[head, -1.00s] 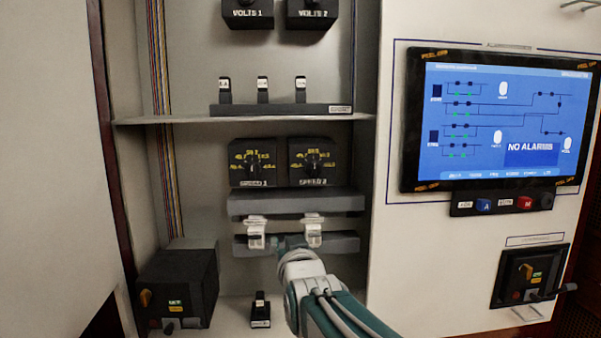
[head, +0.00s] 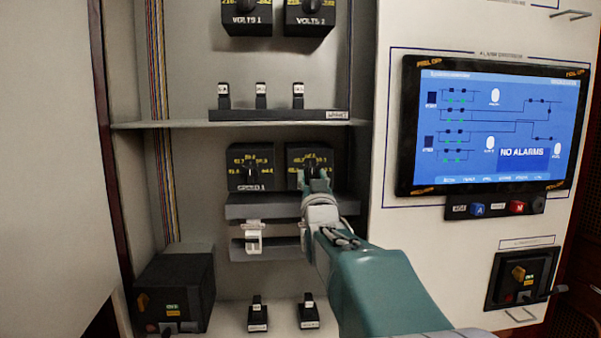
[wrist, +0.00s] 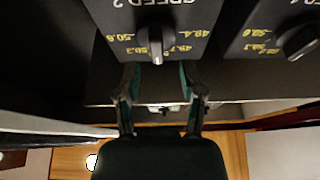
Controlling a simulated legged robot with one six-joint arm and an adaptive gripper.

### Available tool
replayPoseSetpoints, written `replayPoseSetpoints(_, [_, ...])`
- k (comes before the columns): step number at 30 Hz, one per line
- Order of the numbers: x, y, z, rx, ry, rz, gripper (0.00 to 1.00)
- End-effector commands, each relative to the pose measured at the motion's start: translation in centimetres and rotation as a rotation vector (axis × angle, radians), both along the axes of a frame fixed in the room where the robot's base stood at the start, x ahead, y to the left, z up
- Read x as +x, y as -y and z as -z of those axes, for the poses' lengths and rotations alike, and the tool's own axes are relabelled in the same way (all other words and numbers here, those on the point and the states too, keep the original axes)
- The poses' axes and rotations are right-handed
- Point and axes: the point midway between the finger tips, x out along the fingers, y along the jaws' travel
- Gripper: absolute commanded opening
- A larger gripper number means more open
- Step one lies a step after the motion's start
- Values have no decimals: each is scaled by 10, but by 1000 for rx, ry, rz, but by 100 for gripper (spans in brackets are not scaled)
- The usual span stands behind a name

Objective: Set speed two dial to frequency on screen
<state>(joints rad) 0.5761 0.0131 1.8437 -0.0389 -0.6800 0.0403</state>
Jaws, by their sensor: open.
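The speed 2 dial is a black box (head: 294,177) with yellow numbers on the middle panel, partly hidden by my gripper (head: 315,176) in the head view. In the wrist view the box appears upside down, with its grey knob (wrist: 156,44) at the top centre. My gripper (wrist: 159,72) is open and empty, its two fingertips to either side of and just below the knob in that picture. I cannot tell whether they touch it. The screen (head: 495,125) on the right shows a blue line diagram reading "NO ALARMS"; no frequency is legible.
The speed 1 dial (head: 250,168) sits beside speed 2. A shelf (head: 180,124) with several small switches is above, under the volts dials (head: 246,14). A grey ledge (head: 262,208) and white breaker (head: 253,238) are below. A black box (head: 175,288) stands lower left.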

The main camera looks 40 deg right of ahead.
Motion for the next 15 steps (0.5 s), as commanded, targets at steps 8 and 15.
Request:
replayPoseSetpoints(8, [17, 11, -8, 1, -1, 0, 51])
replayPoseSetpoints(15, [18, 11, -8, 1, -1, 0, 51])
